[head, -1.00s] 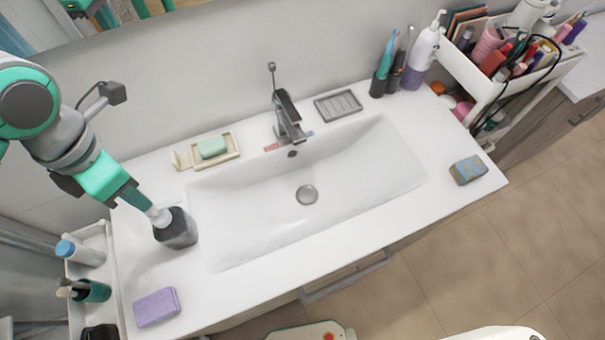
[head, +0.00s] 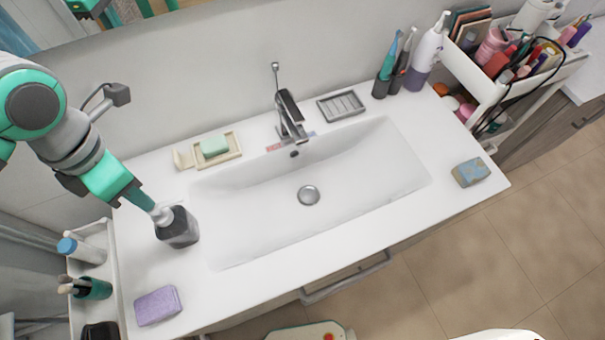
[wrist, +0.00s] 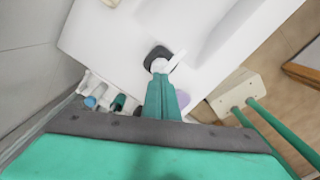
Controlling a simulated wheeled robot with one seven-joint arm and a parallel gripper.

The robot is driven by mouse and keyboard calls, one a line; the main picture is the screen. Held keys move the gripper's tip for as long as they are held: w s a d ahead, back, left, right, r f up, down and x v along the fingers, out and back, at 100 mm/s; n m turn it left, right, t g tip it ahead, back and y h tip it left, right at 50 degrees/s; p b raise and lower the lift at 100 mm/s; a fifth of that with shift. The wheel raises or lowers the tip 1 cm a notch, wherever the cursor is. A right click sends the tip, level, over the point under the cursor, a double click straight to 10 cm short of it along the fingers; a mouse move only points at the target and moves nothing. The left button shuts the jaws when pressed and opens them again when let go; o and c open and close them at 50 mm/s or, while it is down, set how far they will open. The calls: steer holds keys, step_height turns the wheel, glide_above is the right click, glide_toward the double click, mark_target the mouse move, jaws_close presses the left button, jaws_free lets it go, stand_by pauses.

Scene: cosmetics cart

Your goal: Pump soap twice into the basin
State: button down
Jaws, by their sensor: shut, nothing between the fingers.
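A dark grey soap pump bottle (head: 178,229) with a white pump head stands upright on the white counter, left of the basin (head: 264,239). My gripper (head: 157,209) is shut and empty, with its fingertips at the pump head. In the wrist view my shut green fingers (wrist: 161,82) reach to the white pump head (wrist: 160,65), and the dark bottle (wrist: 157,53) shows behind it. I cannot tell whether the fingers press on the head. The white nozzle points toward the basin side. No soap is visible in the basin.
A faucet (head: 290,117) stands behind the basin. A green soap bar (head: 214,145) in a dish sits at the back left, and a purple sponge (head: 158,306) lies at the front left. A side rack (head: 111,262) holds several bottles. The basin is empty.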

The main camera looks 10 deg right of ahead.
steer(key=shift+f, duration=0.9)
steer(key=shift+r, duration=1.2)
steer(key=shift+f, duration=0.2)
